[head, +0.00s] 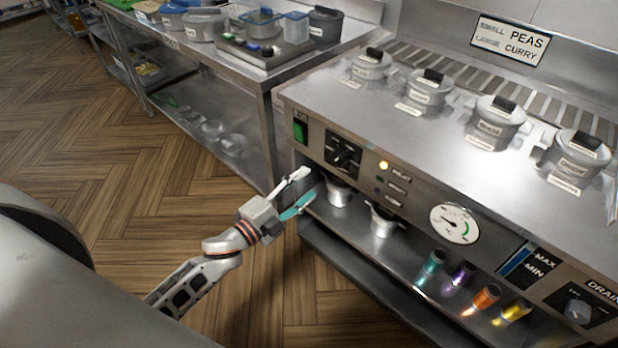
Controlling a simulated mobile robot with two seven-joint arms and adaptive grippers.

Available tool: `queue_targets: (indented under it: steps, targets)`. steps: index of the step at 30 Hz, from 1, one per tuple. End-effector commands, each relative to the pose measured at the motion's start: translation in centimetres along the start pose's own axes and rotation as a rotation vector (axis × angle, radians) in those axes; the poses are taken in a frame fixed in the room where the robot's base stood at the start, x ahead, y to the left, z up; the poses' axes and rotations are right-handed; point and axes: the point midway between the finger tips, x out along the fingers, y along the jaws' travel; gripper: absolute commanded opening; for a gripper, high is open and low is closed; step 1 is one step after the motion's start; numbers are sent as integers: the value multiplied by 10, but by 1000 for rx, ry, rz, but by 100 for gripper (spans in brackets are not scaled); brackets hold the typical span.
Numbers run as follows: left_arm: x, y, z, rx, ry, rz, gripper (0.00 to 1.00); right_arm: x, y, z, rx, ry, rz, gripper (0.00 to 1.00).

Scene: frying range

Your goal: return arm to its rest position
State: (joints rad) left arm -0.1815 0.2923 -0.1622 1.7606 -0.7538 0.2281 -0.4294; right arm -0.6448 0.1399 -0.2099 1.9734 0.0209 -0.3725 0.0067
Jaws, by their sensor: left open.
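My left arm comes in from the lower left over the wooden floor. Its gripper (298,192) is open and empty at the left front edge of the frying range (400,125). The two fingers are spread, one whitish and one teal. The fingertips are close to the left end of the open shelf below the control panel; I cannot tell whether they touch it. A small metal pot (339,194) stands on that shelf just right of the fingers. My right gripper is not in view.
Another pot (383,219) and several coloured shakers (431,268) stand on the shelf. Lidded pots (429,88) line the range top. A steel table (262,88) with containers stands behind at left. The wooden floor (130,150) is clear left of the arm.

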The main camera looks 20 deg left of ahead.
Motion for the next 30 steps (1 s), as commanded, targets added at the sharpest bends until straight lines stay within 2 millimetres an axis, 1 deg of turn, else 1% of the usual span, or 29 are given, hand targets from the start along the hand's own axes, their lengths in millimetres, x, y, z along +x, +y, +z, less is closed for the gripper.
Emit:
queue_targets:
  steps: [6, 8, 9, 11, 14, 15, 17, 18, 21, 24, 25, 27, 30]
  targets:
    - [-1, 2, 0, -8, -3, 3, 49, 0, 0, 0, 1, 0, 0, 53]
    - [-6, 8, -1, -44, -19, 13, 49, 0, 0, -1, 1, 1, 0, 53]
    - [-12, 15, -1, -90, -39, 24, 49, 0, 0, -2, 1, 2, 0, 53]
    - [-27, 30, -3, -196, -87, 51, 49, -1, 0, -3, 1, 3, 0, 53]
    - [-66, 70, -8, -447, -210, 122, 49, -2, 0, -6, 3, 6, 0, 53]
    - [-83, 87, -12, -555, -263, 153, 49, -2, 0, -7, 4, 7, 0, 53]
    - [-108, 112, -20, -702, -342, 199, 49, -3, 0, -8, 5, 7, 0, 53]
    - [-125, 126, -26, -791, -390, 229, 49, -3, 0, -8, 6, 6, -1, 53]
    - [-160, 156, -43, -975, -492, 291, 49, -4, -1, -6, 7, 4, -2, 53]
    - [-184, 174, -57, -1096, -561, 334, 49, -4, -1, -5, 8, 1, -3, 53]
    - [-188, 177, -60, -1120, -575, 342, 49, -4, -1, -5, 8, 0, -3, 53]
    - [-196, 183, -65, -1157, -597, 356, 49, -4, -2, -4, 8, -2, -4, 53]
    - [-197, 184, -66, -1167, -602, 359, 49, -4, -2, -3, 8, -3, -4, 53]
